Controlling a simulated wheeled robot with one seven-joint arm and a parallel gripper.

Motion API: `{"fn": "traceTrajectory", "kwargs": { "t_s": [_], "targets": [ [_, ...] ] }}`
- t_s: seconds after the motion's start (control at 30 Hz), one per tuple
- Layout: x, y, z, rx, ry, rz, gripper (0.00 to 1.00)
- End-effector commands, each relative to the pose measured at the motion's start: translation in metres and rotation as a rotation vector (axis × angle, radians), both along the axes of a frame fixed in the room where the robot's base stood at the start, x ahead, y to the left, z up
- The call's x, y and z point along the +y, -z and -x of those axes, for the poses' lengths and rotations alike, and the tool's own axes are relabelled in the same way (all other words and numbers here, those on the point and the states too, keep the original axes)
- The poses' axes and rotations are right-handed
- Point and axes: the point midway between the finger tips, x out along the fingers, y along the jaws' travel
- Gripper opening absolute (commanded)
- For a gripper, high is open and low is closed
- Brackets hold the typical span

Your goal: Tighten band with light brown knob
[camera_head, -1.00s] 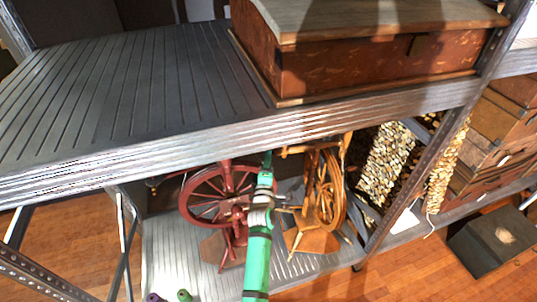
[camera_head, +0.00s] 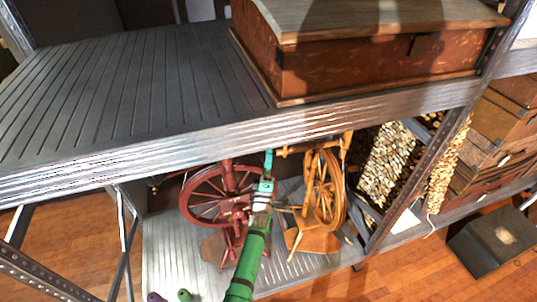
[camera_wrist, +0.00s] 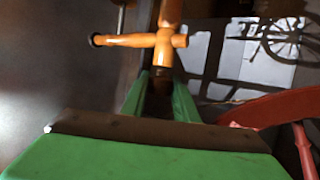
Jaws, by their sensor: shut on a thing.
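A light brown spinning wheel (camera_head: 325,190) stands on the lower shelf, right of my gripper (camera_head: 268,160) in the head view. In the wrist view, a light brown turned wooden piece with a crossbar (camera_wrist: 140,40) runs down between the green fingers of my gripper (camera_wrist: 160,92). The fingers are shut on its darker brown end, the knob (camera_wrist: 160,84). Much of the knob is hidden by the fingers. The band cannot be made out clearly.
A red spinning wheel (camera_head: 222,195) stands close on the left; its red rim (camera_wrist: 265,108) also shows at the right of the wrist view. The metal upper shelf (camera_head: 120,90), bearing a reddish-brown chest (camera_head: 370,65), hangs just above. A metal post (camera_head: 425,160) is at the right.

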Motion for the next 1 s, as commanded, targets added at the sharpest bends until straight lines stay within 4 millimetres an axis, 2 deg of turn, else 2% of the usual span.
{"fn": "traceTrajectory", "kwargs": {
  "t_s": [0.5,1.0],
  "targets": [
    [0.0017,-0.0007,-0.0024,-0.217,-0.002,-0.051,0.04],
    [0.0017,-0.0024,-0.0022,-0.268,-0.002,-0.062,0.04]
  ]
}}
